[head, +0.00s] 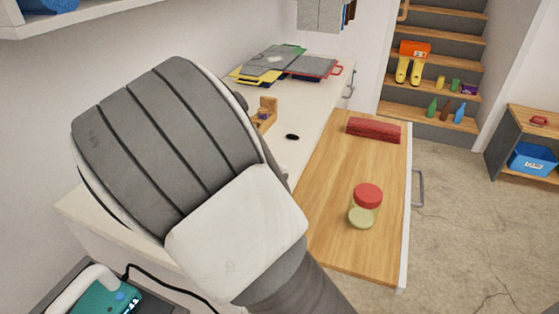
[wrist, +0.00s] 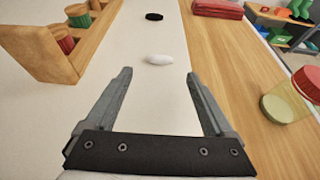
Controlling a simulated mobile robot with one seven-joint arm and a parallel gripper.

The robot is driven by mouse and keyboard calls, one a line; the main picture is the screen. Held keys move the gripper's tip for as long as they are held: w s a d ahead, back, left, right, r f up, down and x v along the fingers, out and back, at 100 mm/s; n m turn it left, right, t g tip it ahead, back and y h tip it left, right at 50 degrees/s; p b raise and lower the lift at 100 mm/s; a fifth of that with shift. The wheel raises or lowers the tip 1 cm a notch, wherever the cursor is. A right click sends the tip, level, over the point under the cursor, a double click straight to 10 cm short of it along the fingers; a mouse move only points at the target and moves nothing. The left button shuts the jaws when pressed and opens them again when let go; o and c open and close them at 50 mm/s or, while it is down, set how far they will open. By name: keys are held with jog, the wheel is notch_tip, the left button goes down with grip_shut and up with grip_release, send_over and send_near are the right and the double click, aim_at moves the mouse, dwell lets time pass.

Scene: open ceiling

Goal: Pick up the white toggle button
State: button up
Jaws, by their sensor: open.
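The white toggle button (wrist: 159,59) is a small pale oval lying on the white counter (wrist: 150,105) in the wrist view. My gripper (wrist: 158,75) is open and empty, its two grey fingers spread, with the button ahead between the lines of the fingers. The fingers appear apart from the button. In the head view my arm hides the gripper and the white button.
A small black oval (wrist: 154,16) lies beyond the button. A wooden holder (wrist: 45,45) with spools stands to the left. To the right, a wooden surface (head: 330,190) holds a red-lidded jar (head: 366,200) and a red ridged block (head: 373,130). Folders (head: 285,65) lie farther back.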

aim_at(279, 165)
jog(key=shift+b+x, duration=0.5)
jog(key=shift+x, duration=2.25)
jog(key=shift+r, duration=0.2)
grip_shut()
jog(key=shift+r, duration=0.15)
